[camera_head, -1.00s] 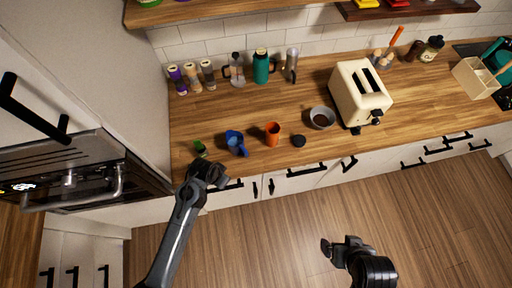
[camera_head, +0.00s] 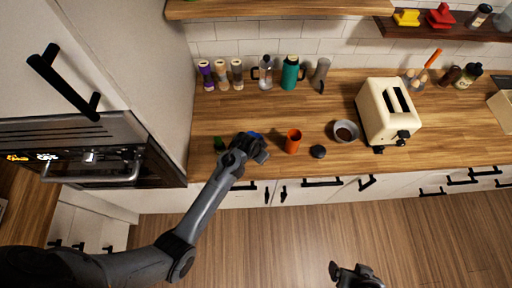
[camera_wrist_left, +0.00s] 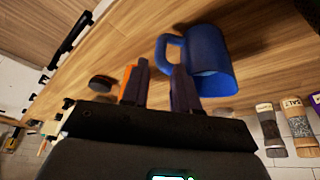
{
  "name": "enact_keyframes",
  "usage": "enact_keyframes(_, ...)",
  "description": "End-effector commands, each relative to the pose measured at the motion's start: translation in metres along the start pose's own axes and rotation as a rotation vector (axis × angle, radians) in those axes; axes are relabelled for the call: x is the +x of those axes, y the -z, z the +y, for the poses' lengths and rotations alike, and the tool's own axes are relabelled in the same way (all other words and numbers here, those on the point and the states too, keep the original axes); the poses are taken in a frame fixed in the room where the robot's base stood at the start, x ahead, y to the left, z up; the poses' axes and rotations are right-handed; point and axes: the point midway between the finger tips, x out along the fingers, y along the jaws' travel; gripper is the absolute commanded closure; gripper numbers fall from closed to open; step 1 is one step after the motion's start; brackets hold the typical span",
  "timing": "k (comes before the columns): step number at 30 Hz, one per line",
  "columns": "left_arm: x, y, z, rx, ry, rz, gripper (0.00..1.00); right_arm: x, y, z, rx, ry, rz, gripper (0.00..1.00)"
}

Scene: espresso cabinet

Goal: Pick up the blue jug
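The blue jug (camera_wrist_left: 210,62) stands on the wooden counter, its handle towards my left gripper (camera_wrist_left: 160,88). In the left wrist view the two fingers are apart with nothing held between them. The handle is just beyond the gap, and the right finger overlaps the jug's near side; I cannot tell whether they touch. In the head view my left gripper (camera_head: 250,149) covers most of the jug, and only a blue bit (camera_head: 256,134) shows behind it. My right gripper (camera_head: 352,272) is low in the head view, over the floor and away from the counter; its fingers are unclear.
An orange cup (camera_head: 293,141) stands just right of the jug, then a dark round lid (camera_head: 318,152) and a bowl (camera_head: 345,131). A small green item (camera_head: 219,143) is close on the left. Bottles and a teal flask (camera_head: 290,73) line the wall. A toaster (camera_head: 386,112) stands right.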

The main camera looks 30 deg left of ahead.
Motion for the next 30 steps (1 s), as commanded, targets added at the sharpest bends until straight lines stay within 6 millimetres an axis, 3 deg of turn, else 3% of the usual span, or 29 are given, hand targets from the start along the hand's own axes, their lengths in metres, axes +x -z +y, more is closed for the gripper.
enact_keyframes(13,0.044,0.0,0.001,0.0,0.0,-0.001,0.71,-0.006,0.001,-0.001,0.004,0.004,-0.001,0.09)
enact_keyframes(24,0.05,0.0,0.001,0.0,0.0,0.001,0.71,-0.006,0.001,0.0,-0.003,-0.001,-0.002,0.09)
enact_keyframes(30,0.049,0.0,0.001,0.0,0.0,0.0,1.0,-0.006,0.001,0.001,-0.006,-0.004,-0.003,0.09)
